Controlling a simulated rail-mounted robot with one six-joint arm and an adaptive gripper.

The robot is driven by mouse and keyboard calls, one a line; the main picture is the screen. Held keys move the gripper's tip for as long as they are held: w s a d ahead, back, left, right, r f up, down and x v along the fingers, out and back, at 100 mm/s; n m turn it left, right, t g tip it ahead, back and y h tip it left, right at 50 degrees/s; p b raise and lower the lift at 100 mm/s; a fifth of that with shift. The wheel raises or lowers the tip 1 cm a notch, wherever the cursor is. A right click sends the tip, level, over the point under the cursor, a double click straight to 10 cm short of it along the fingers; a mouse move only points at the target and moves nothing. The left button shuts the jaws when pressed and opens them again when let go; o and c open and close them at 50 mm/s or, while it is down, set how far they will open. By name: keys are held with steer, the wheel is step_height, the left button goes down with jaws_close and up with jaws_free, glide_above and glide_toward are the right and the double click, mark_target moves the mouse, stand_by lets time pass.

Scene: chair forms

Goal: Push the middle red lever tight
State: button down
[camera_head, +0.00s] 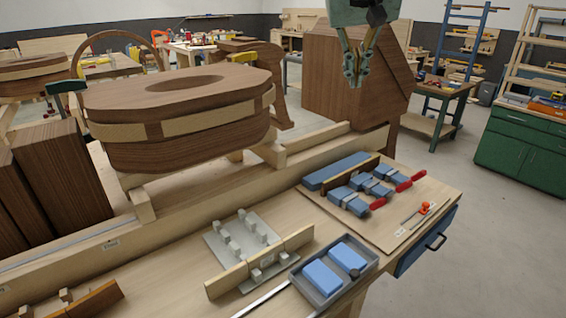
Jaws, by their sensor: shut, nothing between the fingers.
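Three red levers stick out to the right of blue clamps on a wooden board at the right of the bench. The middle red lever (404,186) lies between the far red lever (419,176) and the near red lever (378,204). Its blue clamp (374,187) sits beside a thin upright wooden strip (350,174). How tight the lever is I cannot tell. My gripper (354,82) hangs at the top, pointing down, well above and apart from the levers. Its fingers are shut and hold nothing.
A long blue block (340,170) lies behind the strip. An orange-handled tool (424,208) lies at the board's right. A grey tray (345,280) with blue blocks and a pegged fixture (240,240) stand nearer. A large wooden form (350,80) stands behind my gripper.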

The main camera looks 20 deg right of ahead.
steer(key=s+d+f+m+g+y+b, duration=0.1)
steer(key=s+d+f+m+y, duration=0.25)
steer(key=f, duration=0.65)
steer(key=s+d+f+m+y+b, duration=0.1)
steer(key=s+d+f+m+y, duration=0.25)
steer(key=f, duration=0.75)
steer(key=s+d+f+m+g+y, duration=0.15)
steer(key=f+m+y, duration=0.35)
steer(key=f, duration=0.5)
steer(key=s+d+f+m+t+h, duration=0.1)
steer(key=s+d+f+m+t, duration=0.2)
steer(key=d, duration=0.5)
steer(key=s+d+f+m+t+h+b, duration=0.1)
steer(key=s+d+f+m+t, duration=0.2)
steer(key=d+m+t, duration=0.3)
steer(key=s+d+f+m+t+h+b, duration=0.1)
steer(key=s+d+f+m+t+h, duration=0.1)
steer(key=d+m, duration=0.5)
steer(key=s+d+f+t, duration=0.1)
steer(key=d+t, duration=0.1)
steer(key=d, duration=0.2)
steer(key=shift+f, duration=0.35)
steer(key=shift+a, duration=0.1)
